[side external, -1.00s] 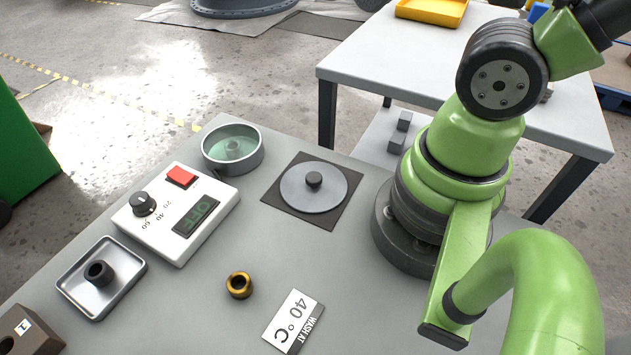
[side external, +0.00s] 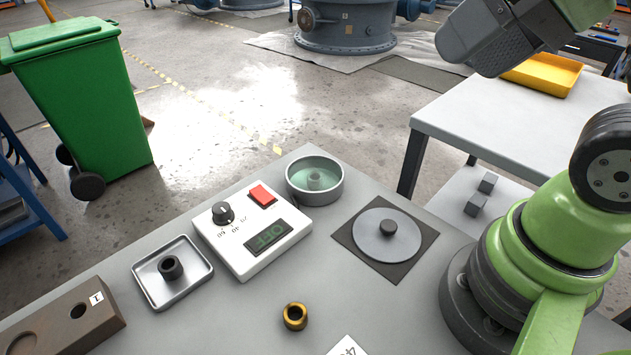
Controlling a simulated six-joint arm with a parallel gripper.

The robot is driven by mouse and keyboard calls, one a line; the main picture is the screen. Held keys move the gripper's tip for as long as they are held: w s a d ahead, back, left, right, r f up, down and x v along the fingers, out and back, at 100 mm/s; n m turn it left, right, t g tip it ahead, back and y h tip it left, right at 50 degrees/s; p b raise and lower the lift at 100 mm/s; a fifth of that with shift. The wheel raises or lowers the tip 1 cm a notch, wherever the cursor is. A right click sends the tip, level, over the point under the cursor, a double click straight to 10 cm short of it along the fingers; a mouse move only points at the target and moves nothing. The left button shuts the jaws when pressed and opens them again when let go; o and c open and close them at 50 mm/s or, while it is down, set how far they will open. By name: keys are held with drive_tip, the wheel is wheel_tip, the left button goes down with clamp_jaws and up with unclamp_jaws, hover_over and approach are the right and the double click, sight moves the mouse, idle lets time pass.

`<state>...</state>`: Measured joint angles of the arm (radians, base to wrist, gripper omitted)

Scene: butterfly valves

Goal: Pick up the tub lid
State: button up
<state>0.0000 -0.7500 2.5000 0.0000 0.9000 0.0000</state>
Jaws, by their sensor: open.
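The tub lid (side external: 372,244) is a flat light-grey disc with a black knob (side external: 388,229) on top. It lies on a dark square mat (side external: 411,268) on the bench, right of centre. The round grey tub (side external: 325,196) stands behind and left of it, uncovered, with greenish liquid and a central post inside. My gripper (side external: 490,38) appears as a grey end part at the top right, well above the bench and away from the lid. It is open with nothing seen in it; its fingertips are hard to make out.
A white control box (side external: 288,248) with a dial, red switch and display reading OFF stands left of the lid. A metal tray (side external: 201,281) holds a dark ring. A brass ring (side external: 295,316), brown block (side external: 80,317) and partly cut-off label card (side external: 346,347) lie nearer.

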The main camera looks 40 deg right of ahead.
idle(0.6)
drive_tip(key=n+g+h, duration=0.1)
drive_tip(key=g+h, duration=0.1)
drive_tip(key=g, duration=0.5)
hover_over(389, 225)
wheel_tip(389, 225, down, 20)
wheel_tip(389, 225, down, 4)
drive_tip(key=shift+s, duration=0.15)
drive_tip(key=shift+f, duration=3.2)
drive_tip(key=c, duration=1)
drive_tip(key=shift+r, duration=0.1)
